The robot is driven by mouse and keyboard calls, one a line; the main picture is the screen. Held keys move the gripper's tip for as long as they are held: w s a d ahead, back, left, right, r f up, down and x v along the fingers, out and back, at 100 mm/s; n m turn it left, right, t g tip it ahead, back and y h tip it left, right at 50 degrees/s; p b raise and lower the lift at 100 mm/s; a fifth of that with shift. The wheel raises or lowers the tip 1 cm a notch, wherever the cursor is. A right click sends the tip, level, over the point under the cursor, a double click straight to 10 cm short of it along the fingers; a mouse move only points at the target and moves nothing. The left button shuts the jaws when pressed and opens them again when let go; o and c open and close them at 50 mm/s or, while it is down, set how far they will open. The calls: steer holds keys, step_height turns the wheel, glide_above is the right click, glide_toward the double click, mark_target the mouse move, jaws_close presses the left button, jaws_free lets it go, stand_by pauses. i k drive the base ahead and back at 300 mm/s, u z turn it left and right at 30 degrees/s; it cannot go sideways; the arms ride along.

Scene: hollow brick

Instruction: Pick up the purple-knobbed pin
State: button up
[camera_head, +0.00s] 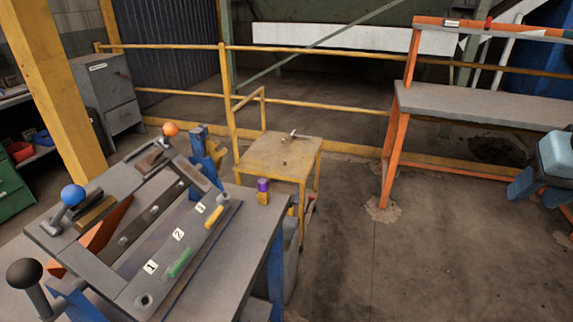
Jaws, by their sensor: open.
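The purple-knobbed pin (263,185) is at the back right corner of the grey workbench (262,222). Its purple top shows above a yellow-orange lower part, and it looks upright. I cannot tell whether the yellow part is the pin's body or a holder. My gripper (541,192) is at the right edge of the view, partly cut off. It is a pale blue block with dark blue fingers, spread apart with nothing seen between them. It is far to the right of the pin and the bench.
A fixture on the bench has labels 1, 2 and 3, a green piece (180,262), a yellow piece (214,217) and a hole (143,300). Ball-ended levers, blue (73,195), black (25,272) and orange (170,129), stick up.

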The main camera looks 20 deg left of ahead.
mark_target(263, 183)
steer(key=u, duration=0.2)
steer(key=i, duration=0.9)
steer(key=u, duration=0.6)
